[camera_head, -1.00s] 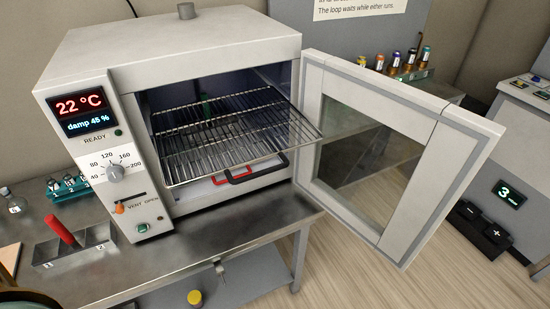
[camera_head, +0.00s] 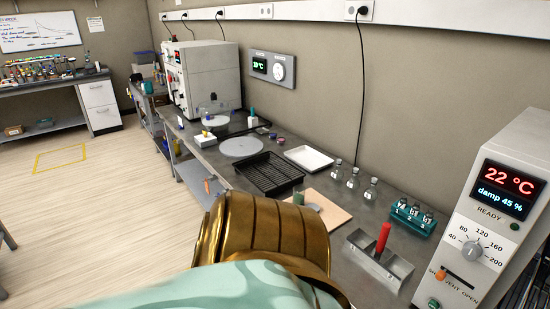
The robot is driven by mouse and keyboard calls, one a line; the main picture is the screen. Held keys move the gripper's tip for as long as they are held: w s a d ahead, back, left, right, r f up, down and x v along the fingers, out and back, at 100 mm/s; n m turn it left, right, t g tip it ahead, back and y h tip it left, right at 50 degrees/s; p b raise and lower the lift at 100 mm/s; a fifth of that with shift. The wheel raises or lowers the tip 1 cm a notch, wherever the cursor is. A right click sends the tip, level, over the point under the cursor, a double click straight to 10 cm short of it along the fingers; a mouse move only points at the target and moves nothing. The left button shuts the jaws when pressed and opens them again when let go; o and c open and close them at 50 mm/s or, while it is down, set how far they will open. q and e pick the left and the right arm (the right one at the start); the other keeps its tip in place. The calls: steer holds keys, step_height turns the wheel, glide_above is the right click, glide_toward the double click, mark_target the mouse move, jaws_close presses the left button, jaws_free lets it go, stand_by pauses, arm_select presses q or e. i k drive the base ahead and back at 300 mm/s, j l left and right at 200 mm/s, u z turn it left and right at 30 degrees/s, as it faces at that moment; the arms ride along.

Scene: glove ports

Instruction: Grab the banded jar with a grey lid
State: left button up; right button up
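I cannot make out a banded jar with a grey lid in this view. Several small items with coloured tops (camera_head: 50,68) stand on the far bench at the left, too small to tell apart. Neither of my grippers is in view. A ribbed brass part and pale teal covering of my own body fill the lower middle and hide part of the bench.
The oven's control panel (camera_head: 485,230) stands at the right. The long bench holds a teal rack (camera_head: 412,217), a metal holder (camera_head: 366,262) with a red-handled item, small bottles (camera_head: 353,178), a black tray (camera_head: 268,174) and a white tray (camera_head: 309,158). Floor at left is open.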

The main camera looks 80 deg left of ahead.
mark_target(298, 197)
steer(key=k+l+u, duration=0.1)
steer(key=u, duration=2.35)
steer(key=i+z, duration=0.1)
steer(key=i, duration=0.4)
steer(key=i+j+z, duration=0.1)
steer(key=i, duration=0.35)
steer(key=i+j+z, duration=0.1)
steer(key=i, duration=0.4)
steer(key=j, duration=0.1)
